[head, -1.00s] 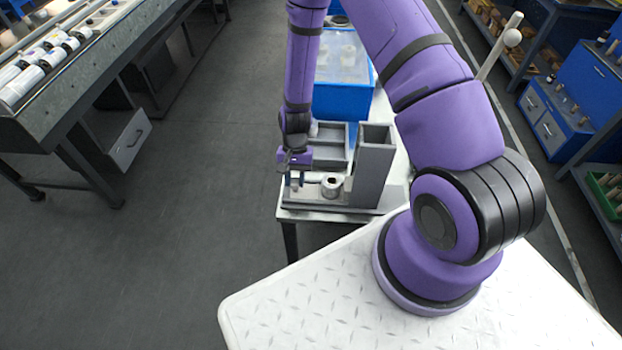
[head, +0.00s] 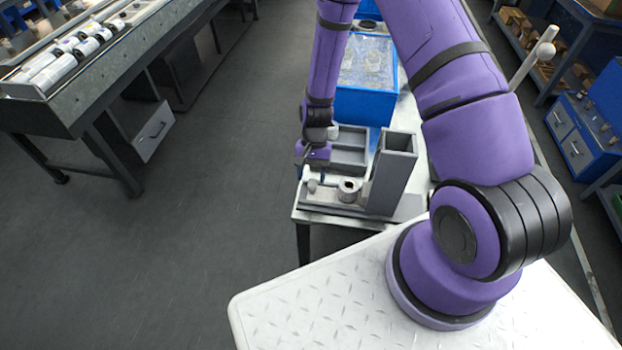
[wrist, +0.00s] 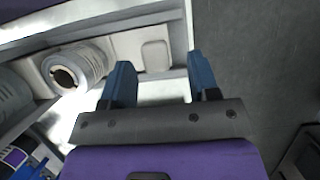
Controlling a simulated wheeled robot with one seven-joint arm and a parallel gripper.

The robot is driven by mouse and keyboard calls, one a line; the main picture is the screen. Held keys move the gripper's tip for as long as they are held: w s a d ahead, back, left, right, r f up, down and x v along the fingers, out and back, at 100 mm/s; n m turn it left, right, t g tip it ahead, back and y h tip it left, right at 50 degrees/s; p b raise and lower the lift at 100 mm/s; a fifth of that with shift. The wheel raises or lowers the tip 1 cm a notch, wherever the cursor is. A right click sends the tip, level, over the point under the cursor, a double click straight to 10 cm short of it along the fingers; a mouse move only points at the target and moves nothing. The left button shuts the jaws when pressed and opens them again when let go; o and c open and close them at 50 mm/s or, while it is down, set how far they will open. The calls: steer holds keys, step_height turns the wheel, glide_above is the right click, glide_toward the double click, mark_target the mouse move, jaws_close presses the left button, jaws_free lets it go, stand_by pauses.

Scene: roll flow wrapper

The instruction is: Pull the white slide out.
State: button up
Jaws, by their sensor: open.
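The white slide (wrist: 125,48) shows in the wrist view as a pale strip with a raised rounded block (wrist: 155,55) at its right end. A white roll with a dark core (wrist: 76,68) stands beside it on the left. In the head view the roll (head: 349,190) and a small white knob (head: 312,186) sit low in the grey fixture. My gripper (wrist: 160,75) is open and empty, its two blue fingers on either side of the block in the picture. I cannot tell whether they touch it. In the head view my gripper (head: 313,168) is above the fixture's left end.
A tall grey box (head: 392,172) stands right of the roll, with a grey tray (head: 349,150) behind. A blue bin (head: 366,106) is farther back. A conveyor table (head: 65,112) holds several rolls at the left. The floor left of the fixture is clear.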

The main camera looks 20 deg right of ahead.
steer(key=v, duration=0.8)
steer(key=shift+w+r, duration=0.15)
steer(key=shift+r, duration=0.2)
steer(key=shift+d, duration=0.1)
steer(key=s+d+r+n+t+h, duration=0.1)
steer(key=s+r+n+t, duration=0.1)
steer(key=r, duration=1.2)
steer(key=s+d+r+n+t, duration=0.1)
steer(key=s+r+n+t, duration=0.1)
steer(key=r, duration=1.1)
steer(key=s+d+r+n+t, duration=0.1)
steer(key=s+r+t, duration=0.1)
steer(key=s+r, duration=0.5)
steer(key=s+d+r+n+t+h, duration=0.1)
steer(key=s+r+t, duration=0.1)
steer(key=s+r, duration=0.6)
steer(key=s, duration=0.4)
steer(key=shift+d+n+t, duration=0.35)
steer(key=shift+n+t, duration=0.05)
